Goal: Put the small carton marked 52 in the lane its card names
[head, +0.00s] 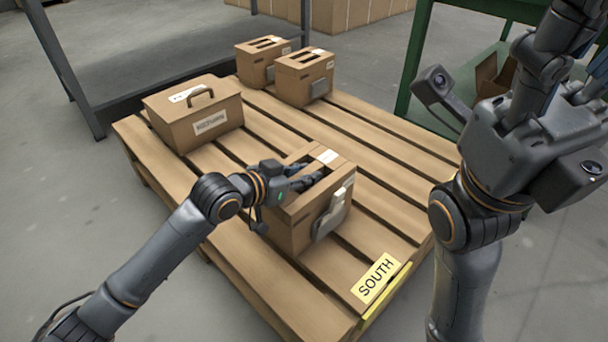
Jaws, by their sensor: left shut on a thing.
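A brown small carton (290,226) stands on the wooden pallet (255,285), near its front. It has a slotted top with a white label (327,157) and a grey pocket with a pale card (333,212) on its right face. The print on the label and card is too small to read, so I cannot confirm the 52. My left gripper (308,179) reaches into the top opening and is shut on the carton. My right gripper (530,125) is up at the right, away from the cartons; its fingers are not clear.
Two similar cartons (304,80) (257,66) stand at the pallet's back. A wider handled box (205,122) stands at the back left. A yellow SOUTH sign (376,278) marks the front right edge. A green frame (412,62) stands behind right. Bare slats lie right of the held carton.

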